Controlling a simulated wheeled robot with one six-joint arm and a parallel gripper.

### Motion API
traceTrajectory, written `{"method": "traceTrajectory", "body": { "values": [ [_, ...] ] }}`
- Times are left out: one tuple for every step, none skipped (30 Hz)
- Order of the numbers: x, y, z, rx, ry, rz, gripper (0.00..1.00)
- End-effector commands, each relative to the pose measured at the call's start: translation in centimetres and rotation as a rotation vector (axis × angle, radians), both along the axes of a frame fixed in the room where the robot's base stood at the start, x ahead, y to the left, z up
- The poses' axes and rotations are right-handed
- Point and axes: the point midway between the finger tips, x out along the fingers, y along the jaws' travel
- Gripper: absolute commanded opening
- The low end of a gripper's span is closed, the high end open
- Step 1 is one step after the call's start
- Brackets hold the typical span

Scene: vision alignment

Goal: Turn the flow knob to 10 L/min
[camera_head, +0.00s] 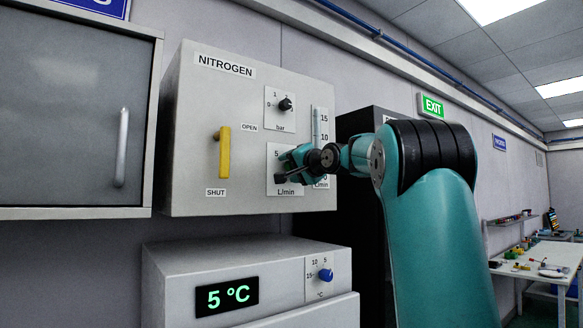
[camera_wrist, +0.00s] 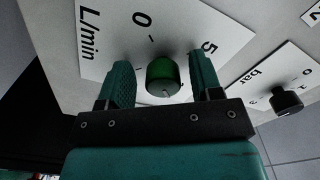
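The green flow knob (camera_wrist: 163,76) sits on a white dial plate (camera_wrist: 105,40) marked 0, 5 and L/min. In the wrist view a pale mark shows on the knob's lower edge. My gripper (camera_wrist: 163,72) is open, with one teal finger on each side of the knob and a narrow gap visible on both sides. In the head view my gripper (camera_head: 293,166) is at the L/min plate (camera_head: 273,155) and hides the knob and most of the scale.
The nitrogen panel (camera_head: 190,135) also carries a yellow valve handle (camera_head: 224,152) standing vertical and a black bar knob (camera_head: 285,104) above the flow plate. Below is a unit with a 5 °C display (camera_head: 227,297) and a blue knob (camera_head: 326,275). A cabinet (camera_head: 60,120) hangs left.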

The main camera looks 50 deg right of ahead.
Motion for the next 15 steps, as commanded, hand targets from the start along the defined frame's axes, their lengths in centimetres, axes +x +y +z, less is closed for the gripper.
{"method": "traceTrajectory", "body": {
  "values": [
    [0.0,0.0,0.1,-0.001,-0.001,0.000,0.59],
    [0.0,0.0,0.1,-0.001,-0.001,0.000,0.59],
    [0.0,0.0,0.1,-0.002,-0.002,-0.001,0.59],
    [0.0,0.0,0.1,-0.003,-0.002,-0.001,0.59],
    [0.0,0.0,0.1,-0.003,-0.002,-0.001,0.59],
    [-0.1,0.0,0.1,-0.003,-0.003,-0.001,0.59],
    [-0.2,0.0,0.1,-0.003,-0.004,-0.001,0.59],
    [-0.3,0.1,0.1,-0.003,-0.004,-0.002,0.59],
    [-0.6,0.1,0.1,-0.003,-0.004,-0.003,0.59],
    [-0.9,0.1,0.0,-0.003,-0.004,-0.004,0.59],
    [-1.3,0.2,0.0,-0.004,-0.005,-0.005,0.59],
    [-2.0,0.4,-0.1,-0.005,-0.005,-0.004,0.59],
    [-2.5,0.5,-0.2,-0.005,-0.004,-0.005,0.59],
    [-3.2,0.6,-0.2,-0.006,-0.004,-0.006,0.59],
    [-4.1,0.8,-0.2,-0.006,-0.005,-0.006,0.59]
  ]
}}
